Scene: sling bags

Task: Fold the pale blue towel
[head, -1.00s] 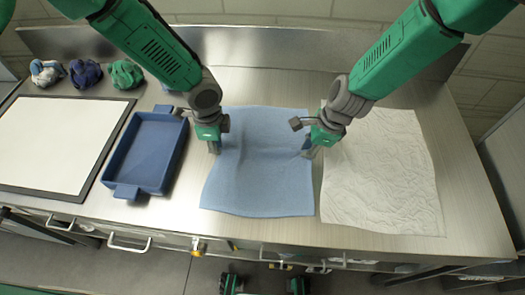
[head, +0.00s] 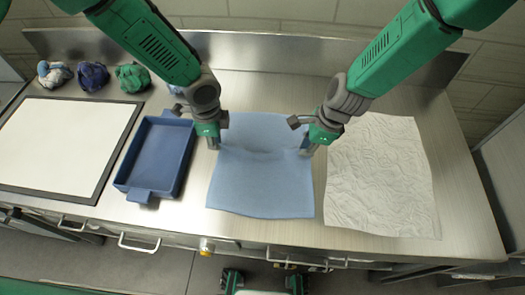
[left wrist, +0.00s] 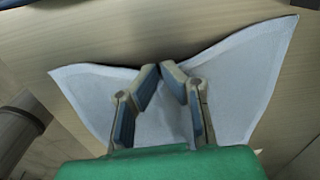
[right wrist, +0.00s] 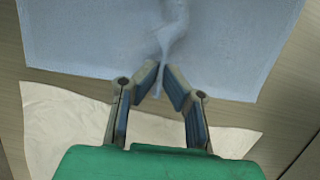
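The pale blue towel (head: 262,190) lies on the metal counter, spread out, with a raised crease running across it between my two grippers. My left gripper (head: 214,147) is at the towel's left edge. In the left wrist view its fingertips (left wrist: 166,72) come together on the towel edge (left wrist: 240,70), which draws in to them. My right gripper (head: 307,150) is at the towel's right edge. In the right wrist view its fingertips (right wrist: 163,72) close on a bunched ridge of the towel (right wrist: 100,35). The cloth between the fingertips is mostly hidden.
A crumpled white cloth (head: 380,180) lies just right of the towel. A blue tray (head: 155,160) stands to the left, beside a dark-framed white board (head: 60,145). Several bunched cloths (head: 93,76) sit at the back left. Bare counter (head: 460,150) shows at the right.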

